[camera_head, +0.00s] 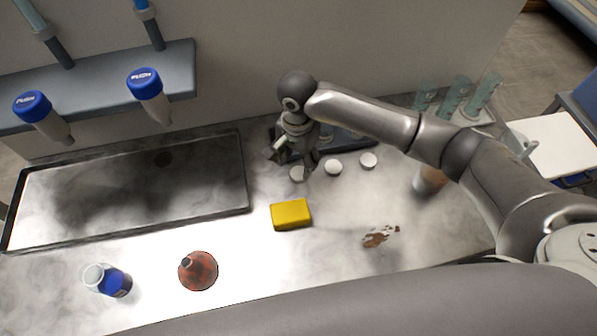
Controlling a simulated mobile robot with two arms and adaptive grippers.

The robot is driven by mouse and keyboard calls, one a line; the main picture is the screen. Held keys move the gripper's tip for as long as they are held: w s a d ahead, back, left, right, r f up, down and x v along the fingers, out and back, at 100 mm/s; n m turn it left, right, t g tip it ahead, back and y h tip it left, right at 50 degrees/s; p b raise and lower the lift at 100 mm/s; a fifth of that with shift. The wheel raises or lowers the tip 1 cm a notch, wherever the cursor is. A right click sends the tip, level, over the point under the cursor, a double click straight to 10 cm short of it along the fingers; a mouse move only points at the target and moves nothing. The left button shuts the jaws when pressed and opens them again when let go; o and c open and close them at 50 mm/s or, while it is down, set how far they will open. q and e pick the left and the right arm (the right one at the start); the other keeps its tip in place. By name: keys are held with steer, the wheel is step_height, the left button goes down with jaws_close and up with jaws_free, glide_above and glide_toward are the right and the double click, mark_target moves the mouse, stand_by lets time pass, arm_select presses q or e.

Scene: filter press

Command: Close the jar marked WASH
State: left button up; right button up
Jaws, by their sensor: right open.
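Three small white round pieces that look like lids lie in a row on the counter: a left one (297,174), a middle one (333,167) and a right one (368,160). Behind them is a dark tray (375,137) with bluish items, partly hidden by my right arm. I cannot read the word WASH anywhere, so I cannot tell which jar is meant. My right gripper (296,157) is open, pointing down just above the left lid, in front of the tray's left end. I cannot tell whether it touches anything. My left gripper is not in view.
A red-brown flask (198,270) and a blue-labelled bottle (108,281) are at front left. A sink tray (120,228) fills the left. Glass cylinders (455,95) stand back right.

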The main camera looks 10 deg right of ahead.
mark_target(299, 172)
step_height(299, 172, down, 5)
steer(key=shift+w+d+f+p, duration=0.1)
steer(key=shift+d+p, duration=0.05)
steer(key=shift+p, duration=0.5)
steer(key=c, duration=0.6)
